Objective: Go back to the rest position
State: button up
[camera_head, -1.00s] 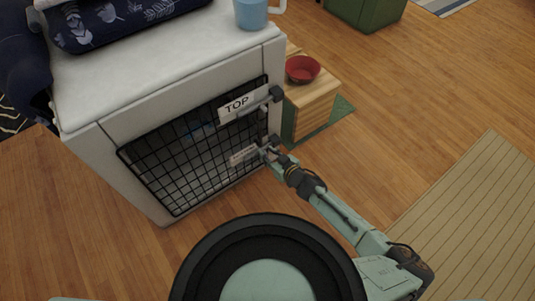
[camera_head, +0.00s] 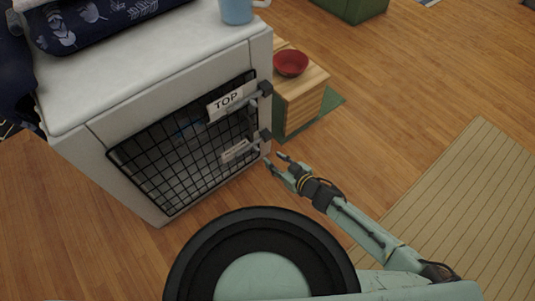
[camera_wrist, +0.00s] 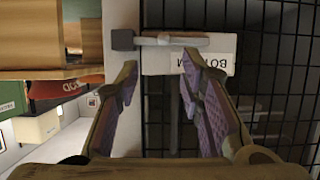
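My gripper (camera_head: 275,162) is open and empty, just right of the white cabinet's (camera_head: 70,85) front corner. The cabinet has a black wire-grid door (camera_head: 185,150) that looks shut. A label reading TOP (camera_head: 227,101) sits by the upper handle and a second label (camera_head: 236,150) by the lower handle (camera_head: 262,136). In the wrist view, the two fingers stand wide apart, with the lower handle (camera_wrist: 170,41) and its partly covered label (camera_wrist: 200,60) ahead of them. The handle is clear of the fingers.
A light blue mug (camera_head: 236,11) and dark patterned cloth (camera_head: 90,22) lie on top. A striped rug (camera_head: 460,200) is at right; wood floor between is clear.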

jog(key=shift+v, duration=1.05)
